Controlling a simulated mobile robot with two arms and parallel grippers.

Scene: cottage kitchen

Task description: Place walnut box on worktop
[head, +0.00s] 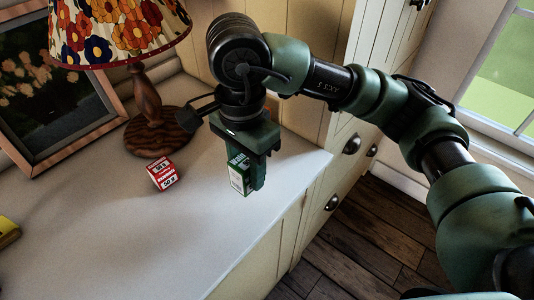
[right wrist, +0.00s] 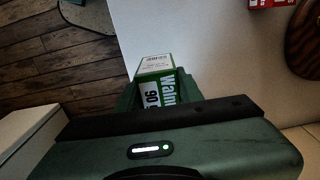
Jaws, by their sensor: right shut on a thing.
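The walnut box (head: 239,174) is a small green and white carton. In the head view it is between the fingers of my right gripper (head: 247,178), over the worktop (head: 150,245) near its right end. The right wrist view shows the box (right wrist: 155,67) with "Waln" lettering, held between the green fingers (right wrist: 155,88). The gripper is shut on it. The fingers hide part of the box, and I cannot tell whether its bottom touches the worktop. My left gripper is not in view.
A red and white box (head: 162,174) stands left of the gripper. A lamp with a wooden base (head: 155,130) and flowered shade (head: 115,30) is behind it, beside a framed picture (head: 45,95). A yellow object (head: 7,231) is at the left edge. The front worktop is clear.

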